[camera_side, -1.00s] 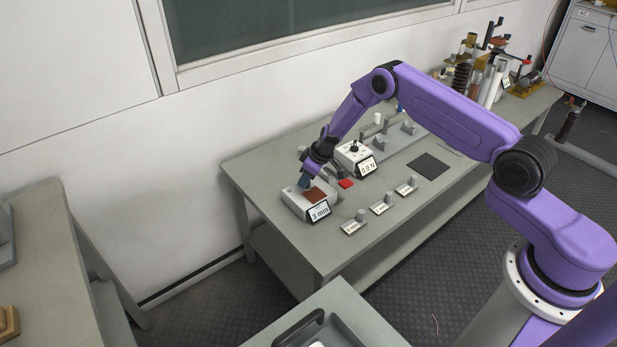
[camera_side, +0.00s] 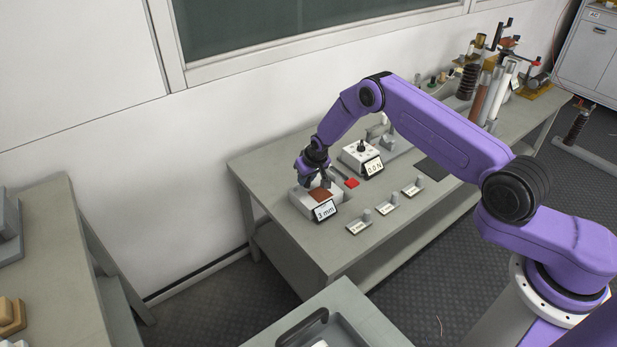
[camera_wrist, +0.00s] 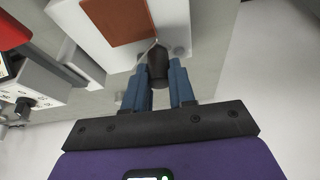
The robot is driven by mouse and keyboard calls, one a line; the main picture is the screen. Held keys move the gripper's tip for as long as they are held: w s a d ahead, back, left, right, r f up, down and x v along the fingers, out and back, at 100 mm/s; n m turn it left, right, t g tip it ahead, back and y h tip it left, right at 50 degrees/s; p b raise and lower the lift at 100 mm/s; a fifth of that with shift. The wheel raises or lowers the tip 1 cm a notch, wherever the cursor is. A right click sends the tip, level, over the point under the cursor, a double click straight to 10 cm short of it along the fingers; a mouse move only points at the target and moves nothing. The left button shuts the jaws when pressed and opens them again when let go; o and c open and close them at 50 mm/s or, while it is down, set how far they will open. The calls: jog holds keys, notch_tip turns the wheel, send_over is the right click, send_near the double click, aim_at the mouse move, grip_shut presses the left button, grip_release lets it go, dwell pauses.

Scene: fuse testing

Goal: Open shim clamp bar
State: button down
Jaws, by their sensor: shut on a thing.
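The clamp fixture is a white block (camera_side: 298,201) with a brown pad (camera_side: 321,195) on top and a "3 mm" sign (camera_side: 325,211) at its front. The block (camera_wrist: 176,14) and pad (camera_wrist: 118,18) also show at the top of the wrist view. My gripper (camera_side: 318,185) is at the back of the block, beside the pad. In the wrist view my gripper (camera_wrist: 160,72) has its blue fingers shut around a dark rounded handle (camera_wrist: 157,66) at the block's edge. I take this for the clamp bar's handle; the bar itself is mostly hidden.
A red block (camera_side: 351,183) and a white dial box (camera_side: 355,156) with a "0.0 N" sign (camera_side: 373,166) stand to the right. Several small labelled shims with grey knobs (camera_side: 388,199) line the table front. The table edge (camera_side: 285,238) is close on the left.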

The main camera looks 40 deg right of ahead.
jog(key=m, duration=0.2)
jog(key=w+m+h, duration=0.1)
jog(key=m, duration=0.1)
jog(key=shift+w+a+h, duration=0.1)
jog(key=shift+a+h, duration=0.2)
jog(key=shift+a, duration=0.1)
jog(key=shift+w+a+m+g+h, duration=0.1)
jog(key=shift+w+m+g+h, duration=0.2)
jog(key=shift+m, duration=0.7)
jog(key=shift+w+m+g+h, duration=0.25)
jog(key=shift+m+g+h, duration=0.05)
jog(key=shift+m, duration=0.7)
jog(key=c, duration=0.9)
grip_release()
jog(key=shift+c, duration=0.2)
jog(key=v, duration=1.7)
jog(key=shift+w+r, duration=0.2)
jog(key=shift+r, duration=0.05)
